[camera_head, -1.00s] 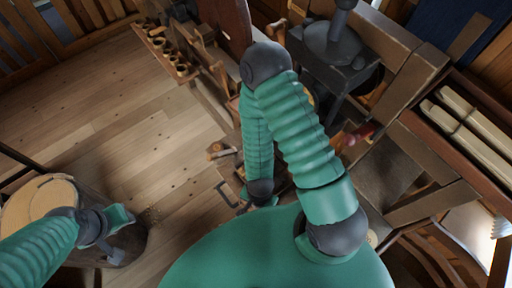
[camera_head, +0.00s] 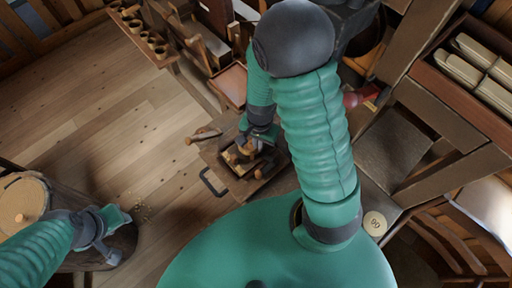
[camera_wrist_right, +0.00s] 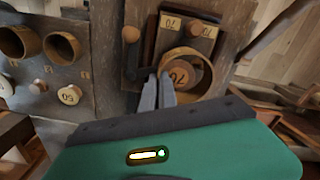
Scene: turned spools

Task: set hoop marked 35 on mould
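In the right wrist view a pale wooden hoop (camera_wrist_right: 186,58) surrounds a round piece marked 70 (camera_wrist_right: 181,74) in a dark wooden tray (camera_wrist_right: 205,45). I cannot read a 35 on any hoop or mould. My right gripper's grey fingers (camera_wrist_right: 158,88) are close together at the hoop's left rim; whether they pinch it is unclear. In the head view my right gripper (camera_head: 254,143) is low over the tray (camera_head: 240,184) on the bench, partly covering a small ring. My left gripper (camera_head: 108,228) hangs by a round wooden block (camera_head: 24,198); its opening is unclear.
In the right wrist view a rack with cup-like round holders (camera_wrist_right: 62,47) and numbered knobs (camera_wrist_right: 70,95) stands at left. A disc marked with a number (camera_head: 375,223) lies right of my body. A red-handled tool (camera_head: 358,98) lies farther back. The wooden floor (camera_head: 110,120) is open at left.

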